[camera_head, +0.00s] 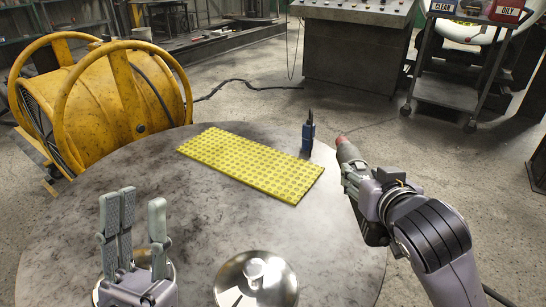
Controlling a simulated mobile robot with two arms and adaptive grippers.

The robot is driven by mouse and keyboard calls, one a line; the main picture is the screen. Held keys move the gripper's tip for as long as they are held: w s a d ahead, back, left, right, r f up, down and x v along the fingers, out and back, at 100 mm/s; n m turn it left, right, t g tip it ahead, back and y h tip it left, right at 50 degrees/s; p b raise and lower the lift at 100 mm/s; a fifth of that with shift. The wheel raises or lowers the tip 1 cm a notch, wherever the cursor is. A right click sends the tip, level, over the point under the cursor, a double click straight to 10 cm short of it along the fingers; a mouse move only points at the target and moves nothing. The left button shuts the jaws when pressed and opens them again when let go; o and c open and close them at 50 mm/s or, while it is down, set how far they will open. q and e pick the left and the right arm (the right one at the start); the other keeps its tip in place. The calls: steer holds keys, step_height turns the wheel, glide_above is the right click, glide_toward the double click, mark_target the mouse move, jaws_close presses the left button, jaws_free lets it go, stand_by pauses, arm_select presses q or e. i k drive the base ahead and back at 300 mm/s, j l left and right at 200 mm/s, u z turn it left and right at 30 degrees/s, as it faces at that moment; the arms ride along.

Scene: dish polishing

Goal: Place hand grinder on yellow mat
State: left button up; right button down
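My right gripper (354,178) is at the right edge of the round table, pointing away from me. It is shut around a tool with a reddish-brown rounded end (343,141), which I take as the hand grinder; the fingers hide most of it. The yellow mat (250,165) lies flat on the table, left of this gripper and apart from it. The mat is bare. My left gripper (136,199) is at the lower left with its fingers up, spread apart and empty.
A blue tool with a thin black tip (308,133) stands just beyond the mat's right end. A shiny metal dish (230,282) is at the table's near edge. A yellow reel (110,100) stands behind the table at left. The grey tabletop (200,215) is clear before the mat.

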mark_target(245, 152)
steer(key=i+l+u, duration=0.1)
steer(key=u, duration=1)
steer(key=l+u, duration=0.75)
steer(key=l, duration=0.3)
steer(key=k+l+u, duration=0.1)
steer(key=l+u, duration=0.3)
steer(key=k+l, duration=0.1)
steer(key=l, duration=0.4)
steer(key=k+l, duration=0.1)
steer(key=l, duration=0.4)
